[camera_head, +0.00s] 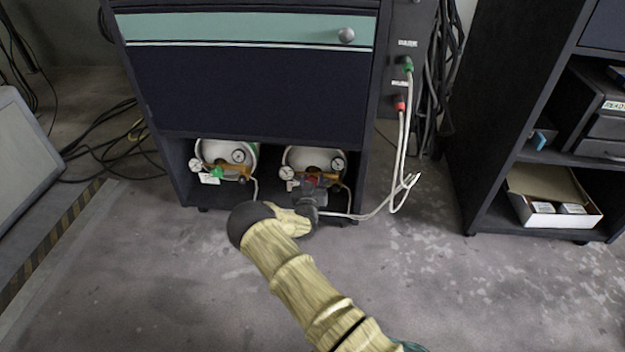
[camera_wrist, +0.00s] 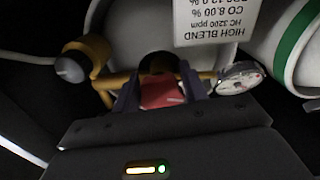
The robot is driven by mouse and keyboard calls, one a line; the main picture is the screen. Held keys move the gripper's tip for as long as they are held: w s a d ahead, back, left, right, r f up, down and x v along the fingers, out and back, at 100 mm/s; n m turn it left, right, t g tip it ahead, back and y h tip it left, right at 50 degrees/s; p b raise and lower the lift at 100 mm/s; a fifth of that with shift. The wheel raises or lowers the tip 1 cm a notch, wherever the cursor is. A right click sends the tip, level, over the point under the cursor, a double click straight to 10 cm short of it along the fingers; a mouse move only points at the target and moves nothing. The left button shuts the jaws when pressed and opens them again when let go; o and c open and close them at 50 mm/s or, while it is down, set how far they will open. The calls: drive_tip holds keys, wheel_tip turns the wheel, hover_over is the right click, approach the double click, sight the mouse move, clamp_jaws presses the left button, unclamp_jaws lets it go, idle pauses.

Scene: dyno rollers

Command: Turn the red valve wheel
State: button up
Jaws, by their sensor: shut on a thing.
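The red valve wheel (camera_wrist: 162,92) shows in the middle of the wrist view, between the two dark fingers of my gripper (camera_wrist: 161,84). The fingers are shut on it from both sides and hide its edges. It sits on the brass regulator of a white cylinder (camera_wrist: 130,35) with a printed label. In the head view my gripper (camera_head: 309,192) reaches the front of the right cylinder (camera_head: 315,155) in the cabinet's low bay. Only a small bit of red (camera_head: 312,180) shows there; my gripper covers most of the wheel.
A pressure gauge (camera_wrist: 240,77) and a grey knob (camera_wrist: 72,67) flank the wheel closely. The left cylinder (camera_head: 225,152) has a green wheel (camera_head: 216,173). White hoses (camera_head: 402,150) hang right of the dark cabinet (camera_head: 250,90). The floor in front is clear.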

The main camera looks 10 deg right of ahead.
drive_tip(key=shift+m, duration=0.3)
drive_tip(key=m+p, duration=0.2)
drive_tip(key=shift+a+r+m+p, duration=0.1)
drive_tip(key=shift+r+m+p, duration=0.05)
drive_tip(key=shift+m+p, duration=0.15)
drive_tip(key=m+p, duration=0.2)
drive_tip(key=m, duration=0.2)
drive_tip(key=shift+p, duration=0.4)
drive_tip(key=m+p, duration=0.2)
drive_tip(key=m, duration=0.3)
drive_tip(key=shift+a+m, duration=0.15)
drive_tip(key=shift+m, duration=0.15)
drive_tip(key=shift+a+m+p, duration=0.1)
drive_tip(key=shift+m+p, duration=0.65)
drive_tip(key=shift+m, duration=0.75)
drive_tip(key=o, duration=1)
drive_tip(key=shift+c, duration=0.2)
